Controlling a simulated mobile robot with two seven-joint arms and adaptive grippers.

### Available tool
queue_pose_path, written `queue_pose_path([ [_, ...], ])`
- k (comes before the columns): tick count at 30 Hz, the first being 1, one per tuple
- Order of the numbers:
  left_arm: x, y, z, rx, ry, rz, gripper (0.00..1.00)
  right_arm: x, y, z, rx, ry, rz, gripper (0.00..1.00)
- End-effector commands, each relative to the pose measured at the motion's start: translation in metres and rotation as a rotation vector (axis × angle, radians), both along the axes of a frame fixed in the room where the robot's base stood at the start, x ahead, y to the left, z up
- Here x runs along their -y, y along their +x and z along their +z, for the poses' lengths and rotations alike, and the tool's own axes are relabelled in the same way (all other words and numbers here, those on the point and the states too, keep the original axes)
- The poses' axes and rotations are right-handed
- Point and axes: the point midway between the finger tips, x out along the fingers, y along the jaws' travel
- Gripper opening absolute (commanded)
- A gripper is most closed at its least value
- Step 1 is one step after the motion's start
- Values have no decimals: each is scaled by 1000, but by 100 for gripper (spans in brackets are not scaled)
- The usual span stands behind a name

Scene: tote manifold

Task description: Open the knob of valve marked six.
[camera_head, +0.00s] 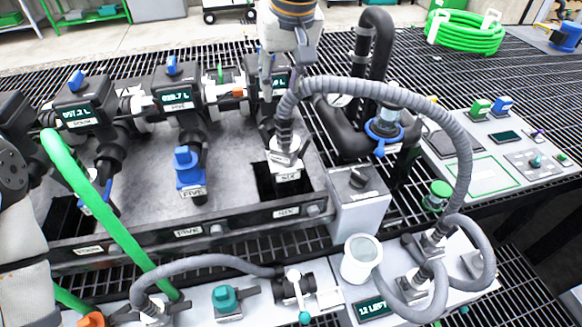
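The valve marked six stands at the right end of the manifold row, its dark body and lit display (281,82) partly hidden behind my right gripper. Its knob is mostly covered; only a small blue piece shows beside the left finger. My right gripper (284,78) comes down from the top, with its fingers apart around the valve's top. I cannot see whether they touch the knob. A grey hose runs from the outlet below, above the label SIX (289,177). My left gripper is not in view; only part of my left arm shows at the left edge.
Valve five (178,100) and valve four (83,113), with blue knobs, stand left of six. A green hose (105,215) and the arching grey hose (400,95) cross the space. Black pipes (377,50) rise close right of the gripper. A white cup (361,259) stands in front.

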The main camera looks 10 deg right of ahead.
Motion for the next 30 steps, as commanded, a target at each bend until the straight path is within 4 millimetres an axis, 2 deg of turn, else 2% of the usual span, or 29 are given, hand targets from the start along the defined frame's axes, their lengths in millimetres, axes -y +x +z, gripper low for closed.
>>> queue_pose_path([
  [1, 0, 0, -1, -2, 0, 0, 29, -1, -3, -14, -16, 6, 6, 32],
  [6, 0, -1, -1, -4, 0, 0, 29, -4, -16, -56, -59, 30, 27, 32],
  [15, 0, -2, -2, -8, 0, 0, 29, -6, -43, -121, -123, 70, 50, 32],
  [21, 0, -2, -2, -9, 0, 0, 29, -6, -54, -141, -143, 83, 52, 32],
  [30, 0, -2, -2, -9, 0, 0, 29, -6, -55, -143, -144, 85, 53, 32],
])
